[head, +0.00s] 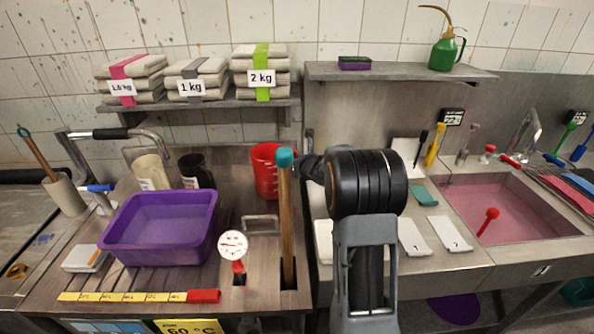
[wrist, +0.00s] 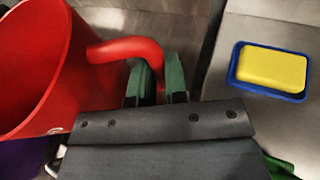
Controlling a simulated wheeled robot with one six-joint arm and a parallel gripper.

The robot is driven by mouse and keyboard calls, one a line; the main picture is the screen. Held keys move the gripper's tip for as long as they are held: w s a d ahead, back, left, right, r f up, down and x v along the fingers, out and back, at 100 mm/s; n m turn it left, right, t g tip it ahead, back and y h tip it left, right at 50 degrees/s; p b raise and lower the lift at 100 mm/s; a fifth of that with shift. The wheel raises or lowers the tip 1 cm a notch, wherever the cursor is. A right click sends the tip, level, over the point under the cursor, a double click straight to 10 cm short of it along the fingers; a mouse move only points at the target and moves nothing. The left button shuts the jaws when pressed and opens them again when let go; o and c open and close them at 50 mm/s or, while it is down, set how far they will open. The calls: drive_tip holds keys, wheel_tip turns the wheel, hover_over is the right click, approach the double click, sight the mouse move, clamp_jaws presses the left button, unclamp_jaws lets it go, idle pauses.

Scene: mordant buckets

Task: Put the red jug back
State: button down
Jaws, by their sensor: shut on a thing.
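The red jug (head: 266,171) is at the back of the wooden counter, behind a wooden rod with a teal top that covers part of its right side. In the wrist view the red jug (wrist: 30,75) fills the left, with its open mouth showing. My gripper (wrist: 158,80) has its two green fingers on either side of the jug's red handle and is shut on it. In the head view my arm and the rod hide most of the gripper. I cannot tell whether the jug's base touches the counter.
A purple tub (head: 160,228), a dial thermometer (head: 233,245) and the wooden rod (head: 286,225) stand in front of the jug. A white jug (head: 150,171) and a black one (head: 193,170) are left of it. A yellow sponge in a blue dish (wrist: 270,70) lies to the right.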

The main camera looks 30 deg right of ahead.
drive_tip(key=shift+w+d+f, duration=0.15)
drive_tip(key=shift+f, duration=0.8)
drive_tip(key=shift+w+d+f, duration=0.1)
drive_tip(key=shift+w+f, duration=0.05)
drive_tip(key=shift+f, duration=0.8)
drive_tip(key=shift+f+b, duration=0.2)
drive_tip(key=shift+b, duration=0.2)
drive_tip(key=c, duration=1.1)
unclamp_jaws()
drive_tip(key=shift+c, duration=0.2)
drive_tip(key=v, duration=1.2)
drive_tip(key=shift+r+b, duration=0.2)
drive_tip(key=shift+b, duration=0.25)
